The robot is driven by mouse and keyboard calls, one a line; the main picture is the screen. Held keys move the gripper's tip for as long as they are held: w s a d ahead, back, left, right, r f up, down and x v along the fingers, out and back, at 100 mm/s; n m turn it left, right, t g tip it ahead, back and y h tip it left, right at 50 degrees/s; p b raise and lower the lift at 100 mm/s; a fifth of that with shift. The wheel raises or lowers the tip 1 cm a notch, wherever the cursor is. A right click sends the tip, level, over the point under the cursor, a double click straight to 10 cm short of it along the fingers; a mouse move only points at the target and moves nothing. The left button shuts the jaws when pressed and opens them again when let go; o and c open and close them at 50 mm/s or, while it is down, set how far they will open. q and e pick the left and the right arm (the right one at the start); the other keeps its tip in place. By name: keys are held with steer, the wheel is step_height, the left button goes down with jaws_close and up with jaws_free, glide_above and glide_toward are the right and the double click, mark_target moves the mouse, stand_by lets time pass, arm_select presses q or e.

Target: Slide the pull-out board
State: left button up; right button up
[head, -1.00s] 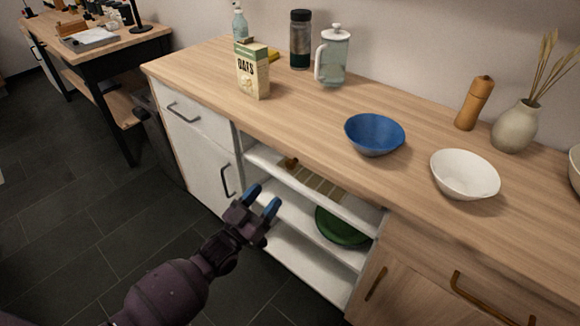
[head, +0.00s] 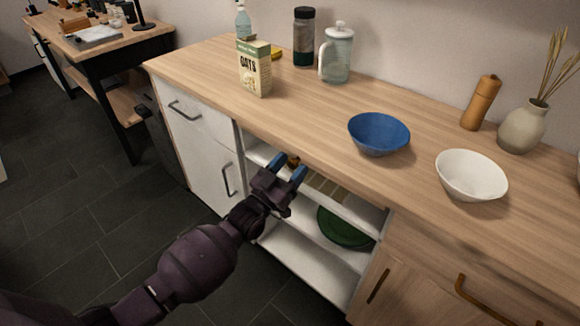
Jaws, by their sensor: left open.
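The pull-out board is the white top shelf (head: 355,213) in the open bay below the wooden counter. Its front edge runs along the bay opening, and my gripper hides part of it. A slatted wooden item (head: 328,186) and a small brown object (head: 293,161) lie on it. My left gripper (head: 289,171) is open, with blue fingertips pointing up toward the board's front edge near its left part. I cannot tell whether the fingers touch it. My right gripper is not in view.
A green dish (head: 343,228) sits on the shelf below. A blue bowl (head: 378,134), white bowl (head: 470,175) and oats box (head: 256,69) stand on the counter (head: 310,120). A white door with a dark handle (head: 227,179) is left of the bay. Dark floor (head: 70,220) is clear.

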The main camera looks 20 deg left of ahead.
arm_select(q)
jaws_close()
steer(key=shift+s+a, duration=0.1)
steer(key=shift+s, duration=0.15)
steer(key=s+a+p, duration=0.3)
steer(key=s+a, duration=0.1)
steer(key=s, duration=0.7)
steer(key=s+a+p, duration=0.4)
steer(key=s, duration=0.8)
steer(key=shift+s+a, duration=0.25)
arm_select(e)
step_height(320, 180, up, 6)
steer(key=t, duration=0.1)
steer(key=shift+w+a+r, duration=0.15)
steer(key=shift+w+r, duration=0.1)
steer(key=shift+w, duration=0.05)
arm_select(q)
jaws_free()
